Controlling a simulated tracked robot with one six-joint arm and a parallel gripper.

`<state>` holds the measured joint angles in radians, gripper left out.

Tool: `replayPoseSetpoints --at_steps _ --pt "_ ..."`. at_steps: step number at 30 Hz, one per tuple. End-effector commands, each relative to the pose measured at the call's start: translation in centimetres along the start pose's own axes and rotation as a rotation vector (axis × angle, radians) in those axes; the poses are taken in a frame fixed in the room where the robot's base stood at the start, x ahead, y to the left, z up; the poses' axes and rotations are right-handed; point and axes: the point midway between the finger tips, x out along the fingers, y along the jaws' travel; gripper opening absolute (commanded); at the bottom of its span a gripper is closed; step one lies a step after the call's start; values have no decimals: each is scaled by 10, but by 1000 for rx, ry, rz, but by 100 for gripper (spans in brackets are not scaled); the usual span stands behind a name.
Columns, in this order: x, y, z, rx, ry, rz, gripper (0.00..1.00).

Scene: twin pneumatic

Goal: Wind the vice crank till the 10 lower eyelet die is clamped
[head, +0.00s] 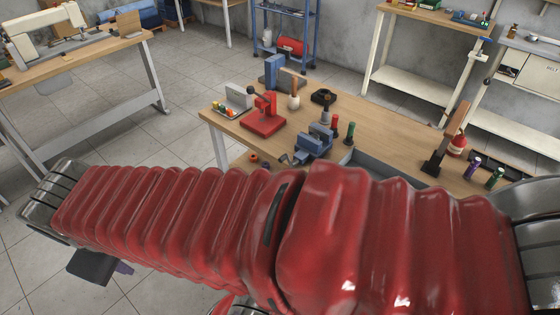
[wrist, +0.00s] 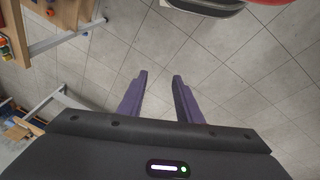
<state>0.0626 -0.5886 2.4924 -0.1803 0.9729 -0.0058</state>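A blue vice (head: 314,146) stands on the near side of the wooden workbench (head: 385,127), just beyond my red arm. A grey part with a dark round top (head: 326,112) shows at the vice; I cannot tell whether it is between the jaws. The crank and the lower eyelet die are too small to make out for certain. My gripper (wrist: 160,75) is open and empty over the tiled floor, its purple fingers well apart. In the head view its dark body shows at the lower left, away from the bench and the vice.
On the bench are a red press (head: 264,118), a parts tray (head: 234,105), a wooden-handled tool (head: 294,94), and small red and green bottles (head: 350,132). A tall dark-based stand (head: 434,162) is at right. Another table (head: 75,57) stands at the left, with floor between.

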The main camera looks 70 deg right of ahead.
Motion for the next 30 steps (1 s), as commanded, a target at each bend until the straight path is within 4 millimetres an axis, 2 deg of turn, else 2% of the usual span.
replayPoseSetpoints --at_steps 3,12,21,30 --pt "22 24 15 -37 -128 72 32" --pt "58 86 55 -152 -436 234 32" --pt "78 144 90 -293 -734 363 32" --pt "91 199 116 -465 -1007 461 32"
